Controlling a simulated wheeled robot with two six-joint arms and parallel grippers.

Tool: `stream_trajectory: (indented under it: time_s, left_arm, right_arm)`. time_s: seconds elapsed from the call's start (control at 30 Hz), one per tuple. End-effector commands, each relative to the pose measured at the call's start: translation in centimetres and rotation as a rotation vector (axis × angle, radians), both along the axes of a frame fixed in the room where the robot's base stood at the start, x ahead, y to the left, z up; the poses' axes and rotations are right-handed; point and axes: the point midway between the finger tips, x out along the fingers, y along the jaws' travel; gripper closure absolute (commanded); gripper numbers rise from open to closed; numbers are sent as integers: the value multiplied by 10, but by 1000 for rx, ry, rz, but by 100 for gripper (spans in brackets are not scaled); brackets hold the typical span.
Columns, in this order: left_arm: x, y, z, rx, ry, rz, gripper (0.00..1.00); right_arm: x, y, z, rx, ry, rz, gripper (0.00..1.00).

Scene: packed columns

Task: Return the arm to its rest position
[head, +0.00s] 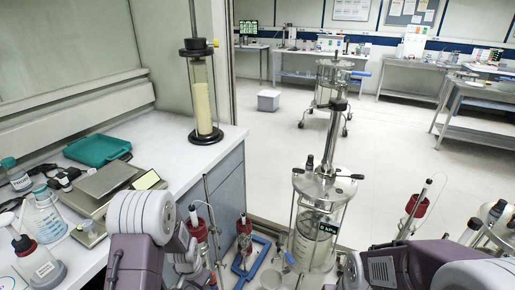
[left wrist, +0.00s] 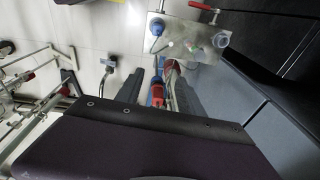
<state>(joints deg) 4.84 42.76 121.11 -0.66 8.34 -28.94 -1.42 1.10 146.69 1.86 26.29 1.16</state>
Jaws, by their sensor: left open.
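My left arm (head: 142,235) comes in at the lower left of the head view, beside the bench; its gripper is not clear there. In the left wrist view my left gripper (left wrist: 160,75) shows two dark fingers spread apart. A red and silver fitting (left wrist: 157,95) shows between the fingers, and I cannot tell its distance from them. Nothing is visibly clamped. My right arm (head: 400,268) lies along the lower right of the head view, and its gripper is out of sight.
The bench (head: 175,150) at left carries a packed column (head: 203,95), a teal tray (head: 97,150), a balance (head: 103,180) and several bottles. A steel column stand (head: 325,190) rises ahead, with red-capped rods (head: 244,225) near my left arm. Open floor (head: 385,160) lies beyond.

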Motion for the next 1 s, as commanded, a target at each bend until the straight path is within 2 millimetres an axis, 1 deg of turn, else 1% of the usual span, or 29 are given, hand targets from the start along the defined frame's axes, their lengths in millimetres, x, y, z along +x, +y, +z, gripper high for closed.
stream_trajectory:
  time_s: [0.03, 0.07, 0.1, 0.17, 0.2, 0.27, 0.3, 0.37, 0.4, 0.5, 0.63, 1.0]
  left_arm:
    - [11, -6, 55, 4, -67, -17, 55]
    - [13, -11, 82, 4, -97, -23, 55]
    - [9, -17, 112, 0, -126, -16, 55]
    - [-3, -25, 151, -12, -153, 13, 55]
    - [-15, -29, 171, -23, -161, 42, 55]
    - [-36, -35, 194, -41, -160, 97, 55]
    - [-52, -37, 203, -54, -148, 142, 55]
    - [-79, -39, 208, -71, -110, 224, 55]
    - [-96, -39, 202, -77, -71, 279, 55]
    - [-123, -39, 191, -78, 17, 384, 55]
    - [-127, -39, 190, -82, 36, 453, 55]
    - [-126, -39, 191, -82, 33, 452, 55]
  right_arm:
    - [0, 0, 22, 0, 0, 0, 64]
    - [0, 0, 29, 0, -1, 0, 64]
    - [0, 0, 36, 0, -1, 0, 64]
    - [0, 0, 45, 0, -1, 0, 64]
    - [0, 0, 51, 0, -1, 0, 64]
    - [0, 0, 57, 0, -1, 0, 64]
    - [0, 0, 59, 0, -1, 0, 64]
    - [0, 0, 60, 0, -1, 0, 64]
    - [0, 0, 57, 0, -1, 0, 64]
    - [0, 0, 56, 0, 0, 0, 64]
    - [0, 0, 56, 0, 0, 0, 64]
    - [0, 0, 56, 0, 0, 0, 64]
